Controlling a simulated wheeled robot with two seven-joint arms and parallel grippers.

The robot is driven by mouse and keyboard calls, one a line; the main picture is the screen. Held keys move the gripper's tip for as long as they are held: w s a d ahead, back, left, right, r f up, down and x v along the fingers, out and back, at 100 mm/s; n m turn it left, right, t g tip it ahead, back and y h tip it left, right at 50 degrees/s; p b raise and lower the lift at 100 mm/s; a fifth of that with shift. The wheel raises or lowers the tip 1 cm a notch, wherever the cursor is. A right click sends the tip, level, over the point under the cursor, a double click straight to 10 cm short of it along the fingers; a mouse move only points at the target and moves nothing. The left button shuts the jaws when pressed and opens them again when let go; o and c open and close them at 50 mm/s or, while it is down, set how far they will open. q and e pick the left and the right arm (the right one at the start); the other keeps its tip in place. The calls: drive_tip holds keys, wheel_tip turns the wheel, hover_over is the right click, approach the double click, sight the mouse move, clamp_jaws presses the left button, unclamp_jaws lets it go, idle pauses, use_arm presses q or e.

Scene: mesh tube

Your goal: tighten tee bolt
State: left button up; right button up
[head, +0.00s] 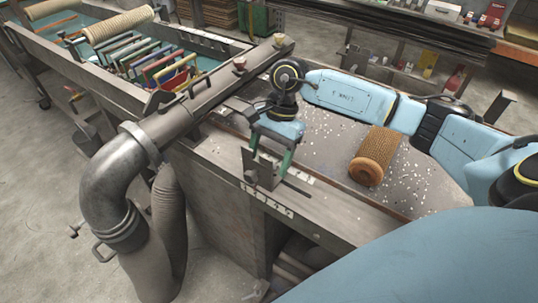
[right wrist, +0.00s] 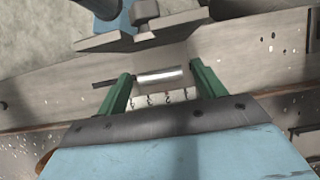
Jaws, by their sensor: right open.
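My right gripper (head: 270,150) hangs over the front edge of the metal bench, with its green fingers pointing down. In the right wrist view the fingers (right wrist: 162,85) are open and apart. A shiny short metal cylinder (right wrist: 160,76) appears between them, in line with a dark slot; I cannot tell whether it touches a finger. A grey upright bracket plate (head: 258,168) stands beside the fingers, with a small bolt head (head: 250,177) low on its face. A bolt with a blocky head (right wrist: 145,12) shows at the top of the wrist view. I cannot tell which piece is the tee bolt. My left gripper is out of view.
A number scale (head: 270,203) runs along the bench edge. A brown mesh roll (head: 373,155) lies on the bench to the right, among pale chips. A large metal duct (head: 112,180) bends down at the left. A tank with coloured frames (head: 160,68) stands behind it.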

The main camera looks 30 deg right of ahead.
drive_tip(key=c, duration=1)
drive_tip(key=shift+d+m, duration=0.1)
drive_tip(key=shift+m, duration=0.2)
drive_tip(key=m+t+b, duration=0.1)
drive_tip(key=m, duration=0.2)
drive_tip(key=shift+b, duration=0.4)
drive_tip(key=shift+s+m+t+b, duration=0.1)
drive_tip(key=shift+m+t+b, duration=0.5)
drive_tip(key=shift+m, duration=0.7)
drive_tip(key=shift+r, duration=0.1)
drive_tip(key=o, duration=1)
